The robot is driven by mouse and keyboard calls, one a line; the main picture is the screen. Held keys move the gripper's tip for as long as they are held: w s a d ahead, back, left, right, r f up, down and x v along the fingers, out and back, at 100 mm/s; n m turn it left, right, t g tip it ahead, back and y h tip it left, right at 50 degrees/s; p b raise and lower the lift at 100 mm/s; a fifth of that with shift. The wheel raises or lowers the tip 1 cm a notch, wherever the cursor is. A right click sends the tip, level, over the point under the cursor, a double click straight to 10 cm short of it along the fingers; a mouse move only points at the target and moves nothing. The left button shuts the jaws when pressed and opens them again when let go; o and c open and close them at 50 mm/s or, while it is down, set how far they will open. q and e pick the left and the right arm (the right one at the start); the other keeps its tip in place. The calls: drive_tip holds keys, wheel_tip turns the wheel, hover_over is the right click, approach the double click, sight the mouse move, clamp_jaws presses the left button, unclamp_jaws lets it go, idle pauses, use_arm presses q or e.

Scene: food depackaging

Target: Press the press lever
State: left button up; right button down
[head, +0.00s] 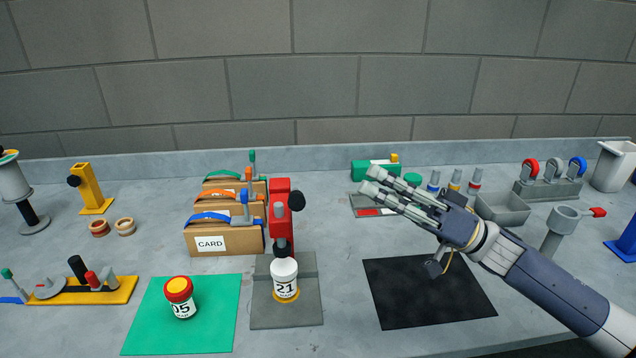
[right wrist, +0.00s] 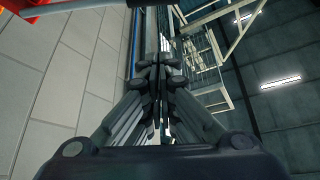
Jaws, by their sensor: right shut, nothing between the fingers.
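The red press (head: 279,190) stands in the middle of the table on a grey base plate (head: 262,312). Its lever ends in a black knob (head: 297,201) on the upper right side. A white jar marked 21 (head: 285,282) stands upright on the plate, below the press head. My right gripper (head: 369,181) is shut and empty, to the right of the lever knob and apart from it. Its closed fingers also show in the right wrist view (right wrist: 160,85). My left gripper is not in view.
A red-lidded jar marked 05 (head: 180,298) stands on a green mat (head: 140,335) at left. A black mat (head: 420,300) lies empty below my right arm. Cardboard boxes (head: 225,240) stand behind the press at left. A grey tray (head: 503,208) stands at back right.

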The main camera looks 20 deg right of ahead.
sight(296, 194)
drive_tip(key=r+p+x, duration=0.1)
drive_tip(key=p+x, duration=0.4)
drive_tip(key=x, duration=0.5)
drive_tip(key=f, duration=0.1)
drive_tip(key=s+f, duration=0.1)
drive_tip(key=f, duration=0.1)
drive_tip(key=a+f+p, duration=0.1)
drive_tip(key=shift+s+a+f, duration=0.1)
drive_tip(key=shift+s+f, duration=0.05)
drive_tip(key=shift+s, duration=0.2)
drive_tip(key=shift+f, duration=0.1)
